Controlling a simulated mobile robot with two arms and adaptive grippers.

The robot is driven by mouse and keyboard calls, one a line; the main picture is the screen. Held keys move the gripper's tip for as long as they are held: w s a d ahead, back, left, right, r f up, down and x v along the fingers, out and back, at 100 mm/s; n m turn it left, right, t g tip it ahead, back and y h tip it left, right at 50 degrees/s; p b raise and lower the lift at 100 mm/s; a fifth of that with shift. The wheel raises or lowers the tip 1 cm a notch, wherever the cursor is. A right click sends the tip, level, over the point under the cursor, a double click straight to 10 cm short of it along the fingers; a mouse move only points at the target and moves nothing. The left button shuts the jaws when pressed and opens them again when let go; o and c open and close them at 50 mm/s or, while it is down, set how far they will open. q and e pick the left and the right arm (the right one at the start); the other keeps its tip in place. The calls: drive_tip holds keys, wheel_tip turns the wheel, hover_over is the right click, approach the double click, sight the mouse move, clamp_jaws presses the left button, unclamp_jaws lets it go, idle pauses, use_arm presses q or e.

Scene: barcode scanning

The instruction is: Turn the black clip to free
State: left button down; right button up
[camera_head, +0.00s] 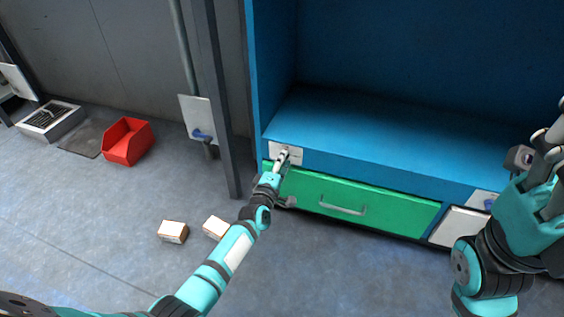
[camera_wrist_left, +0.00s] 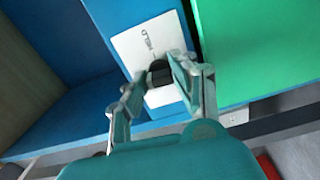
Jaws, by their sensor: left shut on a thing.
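The black clip (camera_wrist_left: 160,70) sits on a white plate (camera_wrist_left: 139,40) marked HELD in the left wrist view. My left gripper (camera_wrist_left: 157,80) is shut on the clip, with one finger at each side. In the head view my left gripper (camera_head: 284,156) is at the white plate (camera_head: 295,151) on the blue cabinet's front edge, above the green drawer. It hides the clip there, and any other marking on the plate is not readable.
The green drawer (camera_head: 390,209) with a grey handle is closed below the blue cabinet shelf (camera_head: 370,130). Two small boxes (camera_head: 173,232) lie on the floor at left. A red bin (camera_head: 127,141) stands farther left. A dark post (camera_head: 216,110) rises beside the cabinet.

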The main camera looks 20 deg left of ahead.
use_arm(q)
drive_tip(key=shift+n, duration=0.6)
drive_tip(key=c, duration=1.1)
unclamp_jaws()
drive_tip(key=shift+o, duration=0.2)
drive_tip(key=shift+s, duration=0.1)
drive_tip(key=s, duration=1.2)
drive_tip(key=shift+a, duration=0.25)
